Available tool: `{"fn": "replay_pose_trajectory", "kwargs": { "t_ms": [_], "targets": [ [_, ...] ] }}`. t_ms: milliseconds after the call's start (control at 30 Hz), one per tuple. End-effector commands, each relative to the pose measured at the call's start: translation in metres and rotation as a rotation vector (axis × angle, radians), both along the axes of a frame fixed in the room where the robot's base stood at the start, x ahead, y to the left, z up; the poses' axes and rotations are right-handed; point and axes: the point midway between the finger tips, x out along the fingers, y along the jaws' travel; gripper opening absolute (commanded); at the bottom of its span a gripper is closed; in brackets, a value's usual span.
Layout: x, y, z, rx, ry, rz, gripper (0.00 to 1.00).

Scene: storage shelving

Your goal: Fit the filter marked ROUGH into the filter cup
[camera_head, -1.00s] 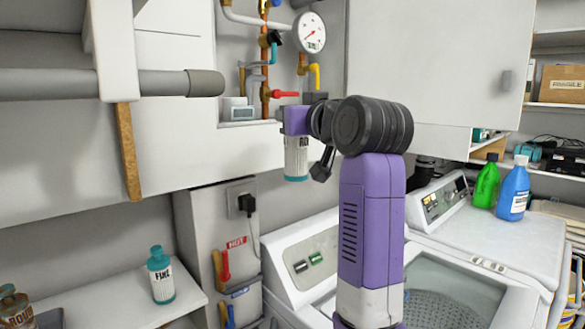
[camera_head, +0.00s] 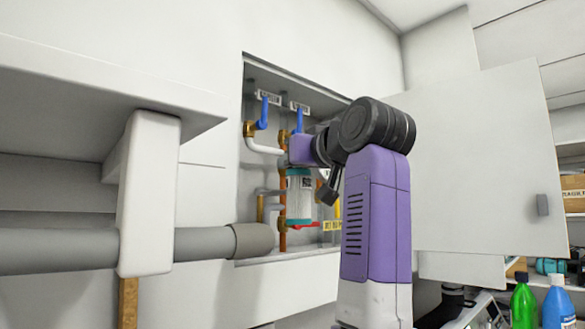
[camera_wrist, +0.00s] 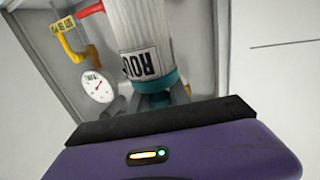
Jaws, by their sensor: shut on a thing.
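A white cylindrical filter (camera_head: 299,201) with teal ends hangs below my gripper (camera_head: 299,171) in the head view. Its black-and-white label is too small to read there. In the wrist view the filter (camera_wrist: 140,27) shows a label reading "ROU", upside down, and a teal end beside the fingers. My gripper (camera_wrist: 158,100) is shut on that teal end. The filter is roughly upright in front of the open wall recess. I cannot pick out the filter cup in either view.
The recess holds copper pipes (camera_head: 282,240), blue-handled valves (camera_head: 263,112) and a red handle (camera_head: 306,226). The wrist view shows a gauge (camera_wrist: 96,87) and a yellow pipe (camera_wrist: 71,46). A thick grey pipe (camera_head: 70,259) is at left; an open cabinet door (camera_head: 480,170) is at right.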

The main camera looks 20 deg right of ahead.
Motion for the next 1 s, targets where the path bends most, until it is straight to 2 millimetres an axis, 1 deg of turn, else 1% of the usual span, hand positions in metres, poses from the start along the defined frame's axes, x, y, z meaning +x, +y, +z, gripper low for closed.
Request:
{"fn": "replay_pose_trajectory", "kwargs": {
  "t_ms": [233,1000],
  "targets": [
    [-0.002,0.000,0.002,0.001,-0.001,0.000,0.00],
    [0.025,0.009,0.002,0.001,0.000,0.001,0.00]
  ]
}}
